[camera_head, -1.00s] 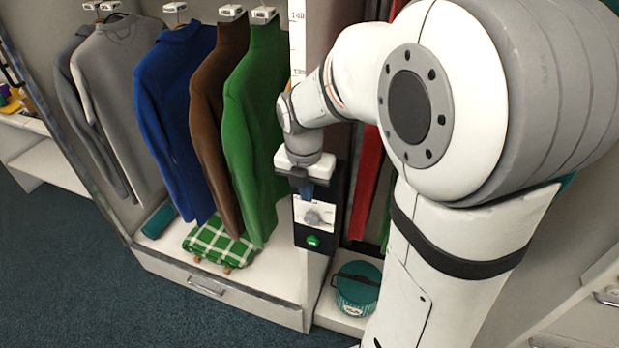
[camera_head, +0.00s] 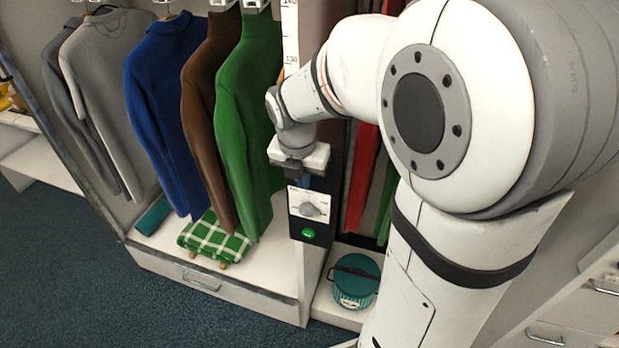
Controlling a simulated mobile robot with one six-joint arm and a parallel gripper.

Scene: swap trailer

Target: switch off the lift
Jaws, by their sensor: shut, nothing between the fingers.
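A black control panel (camera_head: 326,205) is mounted on the upright post between the two wardrobe bays. It carries a white plate with a grey rotary knob (camera_head: 310,209) and, below it, a lit-looking green button (camera_head: 309,234). The plate's markings and the knob's setting are too small to read. My gripper (camera_head: 303,181) is shut and empty, pointing down in front of the panel's upper part, just above the knob in the picture. Its fingertips are dark and hard to make out. I cannot tell whether they touch the panel.
Grey, blue, brown and green sweaters (camera_head: 247,125) hang left of the post. A green checked cloth (camera_head: 214,237) lies below them. A teal lidded pot (camera_head: 354,281) stands low to the right of the post. Red and green garments hang behind my arm. Floor is free in front.

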